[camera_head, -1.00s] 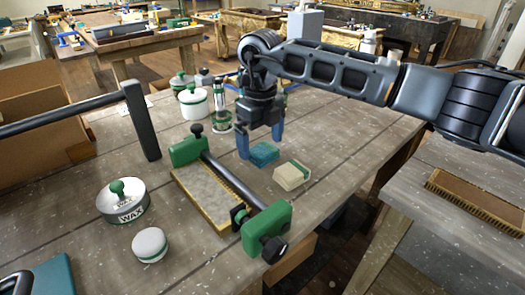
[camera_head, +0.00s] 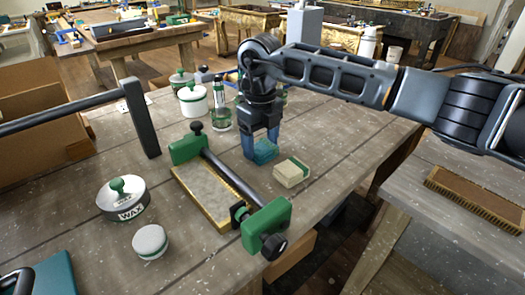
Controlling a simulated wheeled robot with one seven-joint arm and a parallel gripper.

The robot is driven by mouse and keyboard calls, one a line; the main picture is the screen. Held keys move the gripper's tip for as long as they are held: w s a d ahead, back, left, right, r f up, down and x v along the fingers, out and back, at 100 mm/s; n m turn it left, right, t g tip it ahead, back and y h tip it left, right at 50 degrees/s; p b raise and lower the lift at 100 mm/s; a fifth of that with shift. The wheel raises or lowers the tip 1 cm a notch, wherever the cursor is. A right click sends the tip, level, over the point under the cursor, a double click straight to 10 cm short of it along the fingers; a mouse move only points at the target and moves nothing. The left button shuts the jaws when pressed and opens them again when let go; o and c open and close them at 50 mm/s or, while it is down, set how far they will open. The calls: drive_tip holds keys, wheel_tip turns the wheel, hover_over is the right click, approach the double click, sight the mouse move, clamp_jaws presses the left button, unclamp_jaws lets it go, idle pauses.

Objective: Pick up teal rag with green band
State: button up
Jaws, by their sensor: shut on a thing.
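The teal rag (camera_head: 265,153) is a small folded block on the wooden workbench, at the middle of the view. My gripper (camera_head: 261,148) points down over it, its blue fingers on either side, and is shut on the rag. The near finger covers the rag's left end. I cannot make out a green band on it. Whether the rag touches the bench or is slightly above it, I cannot tell.
A cream block with a green band (camera_head: 291,172) lies just right of the rag. In front is a green-ended clamp (camera_head: 266,227) by a gilt-edged panel (camera_head: 200,192). A wax tin (camera_head: 123,201), a round white-topped tin (camera_head: 150,243) and several jars (camera_head: 193,100) also stand on the bench.

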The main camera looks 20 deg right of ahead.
sight(261, 145)
drive_tip(key=shift+r, duration=0.1)
drive_tip(key=shift+r, duration=0.45)
wheel_tip(261, 145, up, 2)
drive_tip(key=shift+w+r+b, duration=0.1)
drive_tip(key=shift+r+b, duration=0.15)
drive_tip(key=shift+b, duration=0.2)
drive_tip(key=s+d+r+b, duration=0.1)
drive_tip(key=s+d+r, duration=0.6)
drive_tip(key=d, duration=0.2)
drive_tip(key=shift+d+r+b, duration=0.25)
drive_tip(key=shift+b, duration=0.15)
drive_tip(key=o, duration=0.5)
drive_tip(key=c, duration=0.4)
